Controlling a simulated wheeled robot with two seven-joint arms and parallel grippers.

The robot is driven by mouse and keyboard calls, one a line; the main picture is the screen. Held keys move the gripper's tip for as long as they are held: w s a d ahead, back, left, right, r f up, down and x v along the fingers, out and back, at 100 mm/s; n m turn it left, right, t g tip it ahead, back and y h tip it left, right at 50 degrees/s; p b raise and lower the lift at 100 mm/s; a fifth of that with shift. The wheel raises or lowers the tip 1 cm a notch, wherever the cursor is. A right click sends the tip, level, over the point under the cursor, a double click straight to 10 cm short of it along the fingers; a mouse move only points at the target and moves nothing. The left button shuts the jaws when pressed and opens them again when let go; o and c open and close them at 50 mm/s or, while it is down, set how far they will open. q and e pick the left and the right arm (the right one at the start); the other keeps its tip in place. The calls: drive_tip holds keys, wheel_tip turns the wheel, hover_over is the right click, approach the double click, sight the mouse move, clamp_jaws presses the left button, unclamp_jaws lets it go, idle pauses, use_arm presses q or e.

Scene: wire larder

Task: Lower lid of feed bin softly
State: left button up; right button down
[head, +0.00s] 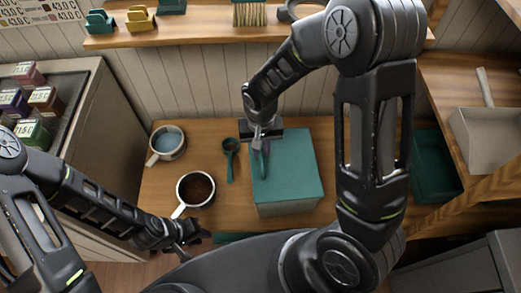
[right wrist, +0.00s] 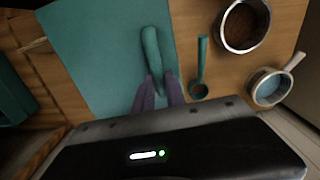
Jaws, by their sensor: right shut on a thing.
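The feed bin (head: 288,209) is a pale box on the wooden counter, with a teal lid (head: 295,165) over its top. The lid also fills the left middle of the right wrist view (right wrist: 95,60). I cannot tell whether a gap is left under the lid. A teal handle (head: 257,165) is on the lid's left side; it also shows in the right wrist view (right wrist: 151,50). My right gripper (head: 261,144) is shut on the handle's near end in the wrist view (right wrist: 159,95). My left gripper (head: 188,236) is low at the counter's front edge, its fingers unclear.
A teal scoop (head: 230,150) lies just left of the bin. A mug of dark grounds (head: 196,189) and a mug of bluish contents (head: 167,143) stand further left. A teal tray (head: 437,170) and a metal dustpan (head: 487,135) are at right. A shelf (head: 200,38) runs above.

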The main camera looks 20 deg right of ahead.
drive_tip(key=shift+w, duration=0.15)
drive_tip(key=shift+f+b, duration=0.4)
drive_tip(key=c, duration=1.3)
unclamp_jaws()
drive_tip(key=shift+a, duration=0.1)
drive_tip(key=shift+r+p, duration=0.8)
drive_tip(key=shift+r, duration=0.2)
drive_tip(key=shift+r+p, duration=0.75)
drive_tip(key=shift+r, duration=0.25)
